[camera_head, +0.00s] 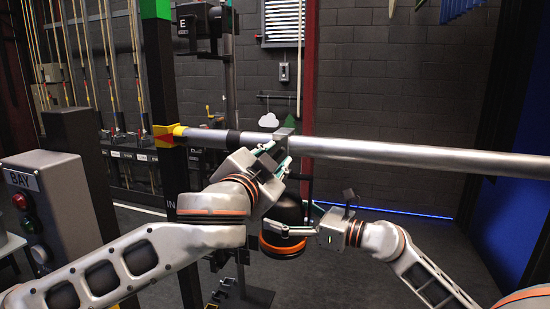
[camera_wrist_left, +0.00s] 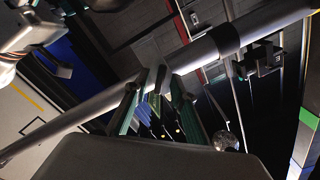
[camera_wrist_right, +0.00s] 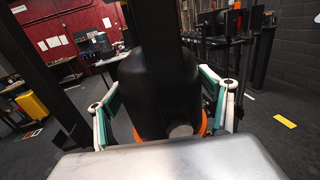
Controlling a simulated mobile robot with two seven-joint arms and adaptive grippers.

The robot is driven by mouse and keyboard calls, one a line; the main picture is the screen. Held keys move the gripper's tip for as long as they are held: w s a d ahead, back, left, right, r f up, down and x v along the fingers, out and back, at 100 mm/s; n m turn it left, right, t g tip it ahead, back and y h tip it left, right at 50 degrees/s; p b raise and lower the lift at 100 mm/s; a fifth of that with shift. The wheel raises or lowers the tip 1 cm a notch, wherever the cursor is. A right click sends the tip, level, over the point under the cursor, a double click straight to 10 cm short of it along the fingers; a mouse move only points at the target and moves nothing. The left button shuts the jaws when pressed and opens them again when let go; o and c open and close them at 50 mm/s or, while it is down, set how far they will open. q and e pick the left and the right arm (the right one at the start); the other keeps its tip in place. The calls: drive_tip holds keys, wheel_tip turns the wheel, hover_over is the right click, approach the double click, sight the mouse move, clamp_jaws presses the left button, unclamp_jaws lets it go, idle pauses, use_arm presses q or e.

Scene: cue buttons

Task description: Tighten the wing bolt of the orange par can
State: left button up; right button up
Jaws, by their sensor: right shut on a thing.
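The par can (camera_head: 283,234) is black with orange bands and hangs below the silver pipe (camera_head: 400,152). My right gripper (camera_head: 310,229) is shut on it from the right. In the right wrist view the black can body (camera_wrist_right: 160,92) fills the space between the fingers, with some orange at its bottom. A grey clamp (camera_head: 284,132) sits on the pipe above the can. My left gripper (camera_head: 277,152) is at the clamp, just under the pipe. In the left wrist view its teal-padded fingers (camera_wrist_left: 157,112) are apart, near the clamp. I cannot make out the wing bolt.
A yellow-and-red bracket (camera_head: 170,135) is on the pipe's left end. A grey control box marked BAY (camera_head: 45,205) and a black post stand at the left. Another black fixture marked E (camera_head: 205,22) hangs behind. The floor at the right is clear.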

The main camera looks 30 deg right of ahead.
use_arm(q)
clamp_jaws()
drive_tip(key=shift+m, duration=1.6)
unclamp_jaws()
drive_tip(key=shift+s, duration=0.1)
drive_tip(key=v, duration=1.2)
